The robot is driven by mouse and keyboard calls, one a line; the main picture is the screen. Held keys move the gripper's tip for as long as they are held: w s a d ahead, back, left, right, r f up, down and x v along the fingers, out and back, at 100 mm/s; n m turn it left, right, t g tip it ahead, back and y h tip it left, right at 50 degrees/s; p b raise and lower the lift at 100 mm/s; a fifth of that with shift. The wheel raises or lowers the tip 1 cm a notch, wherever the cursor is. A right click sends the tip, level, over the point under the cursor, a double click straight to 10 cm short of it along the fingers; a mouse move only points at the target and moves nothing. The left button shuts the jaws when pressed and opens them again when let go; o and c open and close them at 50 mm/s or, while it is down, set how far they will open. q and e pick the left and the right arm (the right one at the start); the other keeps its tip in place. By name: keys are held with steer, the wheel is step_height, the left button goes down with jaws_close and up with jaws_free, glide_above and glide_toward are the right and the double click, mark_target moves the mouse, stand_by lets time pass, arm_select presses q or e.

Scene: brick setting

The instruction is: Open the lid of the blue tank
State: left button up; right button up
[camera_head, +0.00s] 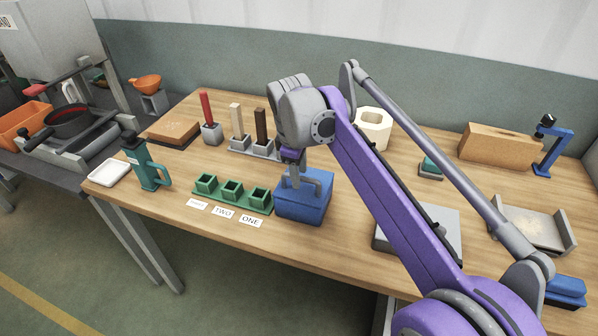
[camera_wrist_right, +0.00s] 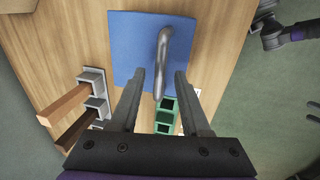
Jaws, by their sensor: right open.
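The blue tank (camera_head: 302,205) stands near the front edge of the wooden table, with its lid on. A grey curved handle (camera_head: 321,183) rises from the lid. In the right wrist view, the blue lid (camera_wrist_right: 133,48) fills the upper middle, with the handle (camera_wrist_right: 164,45) running along it. My right gripper (camera_head: 293,172) is directly above the tank and points down. In the wrist view, its open fingers (camera_wrist_right: 164,82) are on both sides of the handle's near end. I cannot tell if they touch it.
Green square holders (camera_head: 231,192) sit just left of the tank, behind paper labels. Upright bars in grey sockets (camera_head: 237,142) stand behind. A teal bottle (camera_head: 147,165) stands farther left. A grey plate (camera_head: 437,216) lies to the right, partly hidden by my arm.

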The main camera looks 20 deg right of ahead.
steer(key=shift+c, duration=0.4)
jaws_close()
stand_by(0.9)
